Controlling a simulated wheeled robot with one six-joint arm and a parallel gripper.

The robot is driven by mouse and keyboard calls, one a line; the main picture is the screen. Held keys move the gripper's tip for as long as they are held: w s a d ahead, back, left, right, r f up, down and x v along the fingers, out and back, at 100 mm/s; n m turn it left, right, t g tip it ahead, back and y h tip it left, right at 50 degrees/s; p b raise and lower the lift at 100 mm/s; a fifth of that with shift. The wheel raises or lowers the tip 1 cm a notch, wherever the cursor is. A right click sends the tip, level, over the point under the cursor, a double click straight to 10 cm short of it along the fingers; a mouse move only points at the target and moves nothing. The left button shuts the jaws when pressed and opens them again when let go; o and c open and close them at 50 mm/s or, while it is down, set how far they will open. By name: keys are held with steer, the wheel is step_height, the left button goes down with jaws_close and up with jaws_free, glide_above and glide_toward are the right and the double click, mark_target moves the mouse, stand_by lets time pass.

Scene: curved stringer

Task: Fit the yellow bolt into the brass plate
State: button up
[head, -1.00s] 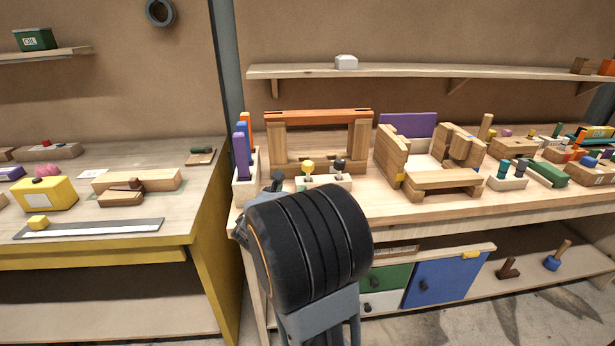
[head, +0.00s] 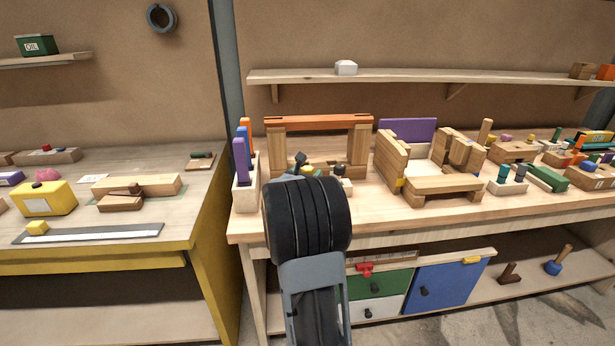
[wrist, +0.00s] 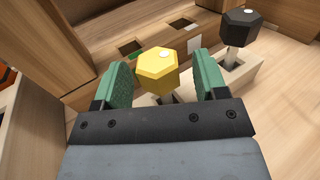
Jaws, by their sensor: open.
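The yellow bolt (wrist: 158,66) has a faceted head and a grey shank and stands upright in a pale block (wrist: 242,72). My gripper (wrist: 160,82) is open, with one green pad on each side of the bolt's head. Gaps show between head and pads, so it is not held. In the head view only a bit of the yellow bolt (head: 308,169) shows, behind my gripper. A black bolt (wrist: 238,24) stands in the same block, to the right. I cannot pick out the brass plate for certain; a wooden piece with square holes (wrist: 155,38) lies just beyond the bolt.
A wooden frame with an orange top beam (head: 318,122) stands behind the bolts. A rack with purple, blue and orange strips (head: 245,190) is close on the left. A wooden cradle (head: 440,186) stands to the right. Bare bench top (head: 375,200) lies between block and cradle.

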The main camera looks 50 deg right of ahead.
steer(key=shift+w+d, duration=0.1)
steer(key=shift+d, duration=0.2)
steer(key=c, duration=1.1)
steer(key=shift+r, duration=0.15)
